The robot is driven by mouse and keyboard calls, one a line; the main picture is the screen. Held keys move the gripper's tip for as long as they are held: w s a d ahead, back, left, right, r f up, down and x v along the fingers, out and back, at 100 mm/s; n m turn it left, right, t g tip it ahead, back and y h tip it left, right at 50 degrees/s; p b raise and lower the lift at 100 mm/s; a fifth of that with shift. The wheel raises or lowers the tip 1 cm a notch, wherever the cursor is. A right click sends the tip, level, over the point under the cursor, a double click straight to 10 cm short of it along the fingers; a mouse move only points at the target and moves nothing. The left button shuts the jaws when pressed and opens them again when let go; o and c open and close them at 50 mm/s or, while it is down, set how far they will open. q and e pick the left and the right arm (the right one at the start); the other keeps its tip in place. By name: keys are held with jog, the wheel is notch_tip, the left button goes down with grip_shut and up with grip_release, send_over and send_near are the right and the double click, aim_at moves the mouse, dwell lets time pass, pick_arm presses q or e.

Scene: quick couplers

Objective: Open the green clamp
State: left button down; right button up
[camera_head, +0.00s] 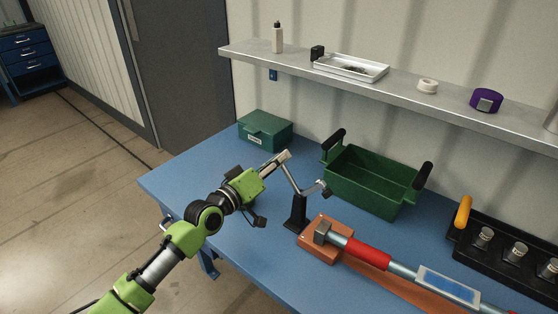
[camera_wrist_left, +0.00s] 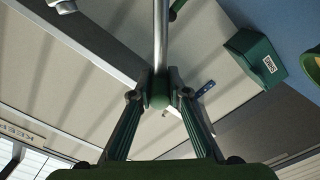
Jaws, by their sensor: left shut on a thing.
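The clamp stands near the middle of the table in the head view, with a dark upright post (camera_head: 297,212) and a silver lever (camera_head: 291,178) angled up to the left from its top. A short arm with a metal tip (camera_head: 316,188) reaches right from the same joint. My left gripper (camera_head: 283,158) is at the lever's upper end. In the left wrist view its two fingers (camera_wrist_left: 160,92) are shut on the dark green grip (camera_wrist_left: 159,88) of a silver rod. The clamp's post and base are not clear in that view.
An orange block (camera_head: 318,250) with a red-sleeved tube (camera_head: 367,254) lies right of the clamp. A green bin (camera_head: 365,190) stands behind, a green box (camera_head: 265,131) at back left. A black rack (camera_head: 500,262) stands at right. A shelf (camera_head: 400,88) runs above.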

pick_arm(q)
jog(key=shift+a+f, duration=0.15)
jog(key=shift+f, duration=0.3)
jog(key=c, duration=1.9)
grip_release()
jog(key=shift+w, duration=0.1)
jog(key=shift+r, duration=0.15)
jog(key=v, duration=1.2)
